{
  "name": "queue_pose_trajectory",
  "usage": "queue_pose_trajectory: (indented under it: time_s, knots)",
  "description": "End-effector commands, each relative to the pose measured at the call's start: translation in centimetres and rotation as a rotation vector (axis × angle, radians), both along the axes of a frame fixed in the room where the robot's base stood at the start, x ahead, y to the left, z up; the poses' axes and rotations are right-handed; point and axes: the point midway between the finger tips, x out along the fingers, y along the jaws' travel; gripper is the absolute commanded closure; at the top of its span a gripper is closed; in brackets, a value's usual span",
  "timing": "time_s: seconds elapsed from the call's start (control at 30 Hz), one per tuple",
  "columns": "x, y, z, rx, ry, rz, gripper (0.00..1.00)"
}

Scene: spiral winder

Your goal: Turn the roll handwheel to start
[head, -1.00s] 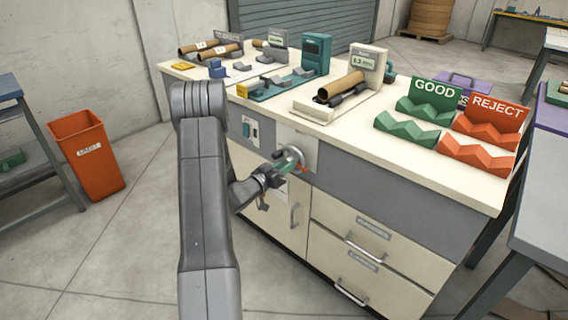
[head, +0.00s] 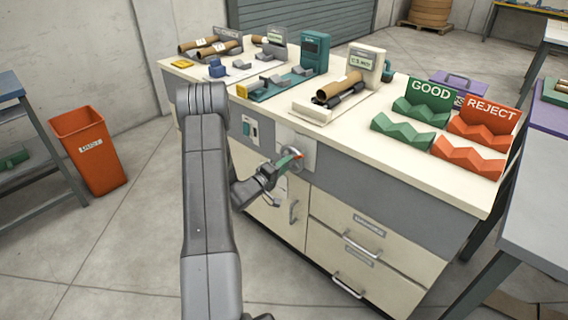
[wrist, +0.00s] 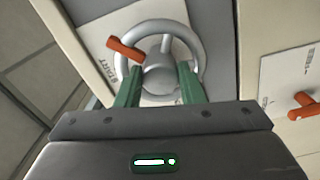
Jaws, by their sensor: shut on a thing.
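The grey roll handwheel (wrist: 196,42) has a round hub and a red-orange knob (wrist: 125,49) at the upper left of its rim in the wrist view. A START mark shows on the pale plate left of it. In the head view the handwheel (head: 294,162) sits on the bench front, partly hidden by my gripper (head: 285,163). The green fingers of my gripper (wrist: 158,80) reach to either side of the hub in the wrist view and are shut on the handwheel. The fingertips' exact contact is hard to see.
A second red-orange handle (wrist: 303,105) sits on a pale plate to the right in the wrist view. Drawer handles (head: 362,246) stick out below. The benchtop (head: 345,125) holds rolls, devices and GOOD and REJECT racks. An orange bin (head: 92,150) stands at the left.

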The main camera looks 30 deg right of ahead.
Motion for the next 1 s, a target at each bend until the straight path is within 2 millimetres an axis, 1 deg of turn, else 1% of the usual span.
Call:
queue_pose_trajectory:
  time_s: [0.6,0.8,1.0]
  knots:
    - [-0.18,0.06,0.15,-0.215,0.535,0.000,0.88]
    - [-0.13,0.06,0.22,-0.271,0.667,0.000,0.88]
    - [-0.10,0.06,0.21,-0.309,0.759,0.000,0.88]
